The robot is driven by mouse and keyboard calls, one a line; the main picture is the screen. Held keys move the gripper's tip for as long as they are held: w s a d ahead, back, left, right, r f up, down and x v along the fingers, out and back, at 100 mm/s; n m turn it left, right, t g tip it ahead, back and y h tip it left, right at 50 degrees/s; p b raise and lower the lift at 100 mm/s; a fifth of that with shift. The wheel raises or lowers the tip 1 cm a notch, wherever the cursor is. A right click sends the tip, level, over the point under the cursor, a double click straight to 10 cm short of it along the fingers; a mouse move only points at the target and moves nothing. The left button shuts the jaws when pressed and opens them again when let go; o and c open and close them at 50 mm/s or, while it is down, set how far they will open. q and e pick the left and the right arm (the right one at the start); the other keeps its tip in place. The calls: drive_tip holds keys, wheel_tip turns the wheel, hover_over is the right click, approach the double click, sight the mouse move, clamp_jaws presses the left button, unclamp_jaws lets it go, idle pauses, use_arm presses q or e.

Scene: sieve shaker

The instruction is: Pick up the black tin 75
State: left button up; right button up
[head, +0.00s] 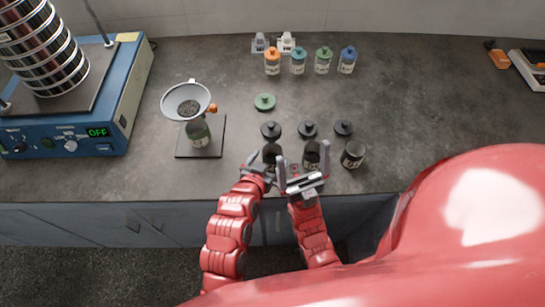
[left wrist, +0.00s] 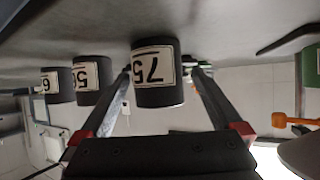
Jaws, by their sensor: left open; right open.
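The black tin 75 (head: 271,152) stands open on the bench, the leftmost of three black tins in the head view. In the left wrist view the tin 75 (left wrist: 158,92) appears upside down, its white label facing the camera. My left gripper (head: 259,160) is open at this tin. In the left wrist view the tin shows between the fingertips of my left gripper (left wrist: 160,72); I cannot tell whether they touch it. My right gripper (head: 302,162) is open and empty, in front of the middle black tin (head: 312,149).
A third black tin (head: 353,155) stands to the right. Black lids (head: 307,129) and a green lid (head: 265,102) lie behind. A funnel (head: 180,100) sits over a jar at left, beside the blue sieve shaker (head: 130,75). Several coloured-cap jars (head: 322,62) stand at the back.

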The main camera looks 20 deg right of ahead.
sight(275, 152)
use_arm(q)
drive_tip(key=shift+w+d+p, duration=0.3)
drive_tip(key=p+x, duration=0.1)
drive_tip(key=x, duration=0.3)
drive_tip(key=shift+d+r+p, duration=0.1)
drive_tip(key=shift+r+p, duration=0.05)
drive_tip(key=shift+p, duration=0.2)
drive_tip(key=shift+w+d, duration=0.1)
drive_tip(key=shift+w, duration=0.05)
drive_tip(key=shift+f, duration=0.2)
drive_tip(key=c, duration=1.4)
